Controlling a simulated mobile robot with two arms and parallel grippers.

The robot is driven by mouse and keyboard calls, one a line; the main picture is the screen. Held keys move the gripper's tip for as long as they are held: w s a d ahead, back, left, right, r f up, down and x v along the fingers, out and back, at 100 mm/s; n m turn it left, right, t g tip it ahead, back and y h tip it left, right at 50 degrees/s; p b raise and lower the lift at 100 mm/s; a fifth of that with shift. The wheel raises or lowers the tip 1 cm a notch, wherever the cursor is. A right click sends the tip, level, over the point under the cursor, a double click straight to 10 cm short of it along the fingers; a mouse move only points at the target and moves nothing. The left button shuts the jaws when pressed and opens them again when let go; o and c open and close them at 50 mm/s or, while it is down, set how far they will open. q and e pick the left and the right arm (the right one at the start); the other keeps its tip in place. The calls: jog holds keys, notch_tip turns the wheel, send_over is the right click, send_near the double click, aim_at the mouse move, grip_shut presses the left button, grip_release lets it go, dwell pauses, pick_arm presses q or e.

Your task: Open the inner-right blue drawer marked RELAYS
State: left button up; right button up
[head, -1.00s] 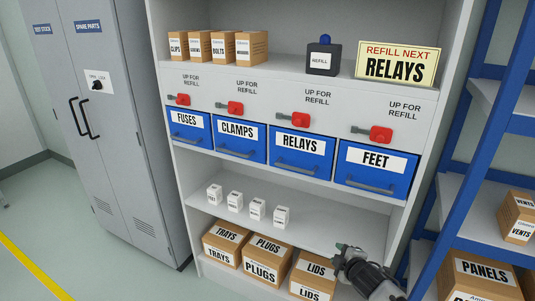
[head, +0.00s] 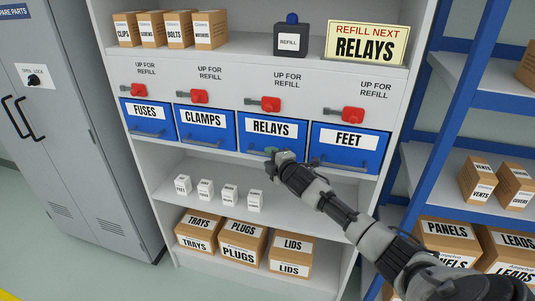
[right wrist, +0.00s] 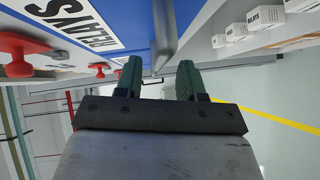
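The blue RELAYS drawer (head: 272,138) sits shut in the row, between CLAMPS and FEET. It also shows in the right wrist view (right wrist: 128,12), with its grey bar handle (right wrist: 164,28). My right gripper (head: 280,156) is at the handle, below the label, and hides part of it in the head view. In the right wrist view its green fingers (right wrist: 160,78) are apart, with the handle lined up in the gap between them. I cannot tell whether they touch it. My left gripper is not in view.
Red levers marked UP FOR REFILL stand above the drawers; one (head: 265,104) is over RELAYS. The FEET drawer (head: 345,150) is just right. Small white boxes (head: 230,194) stand on the shelf below. A blue rack post (head: 425,120) stands to the right.

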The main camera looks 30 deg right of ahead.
jog(key=shift+w+d+f, duration=0.1)
jog(key=shift+w+f, duration=0.05)
jog(key=shift+w, duration=0.9)
grip_shut()
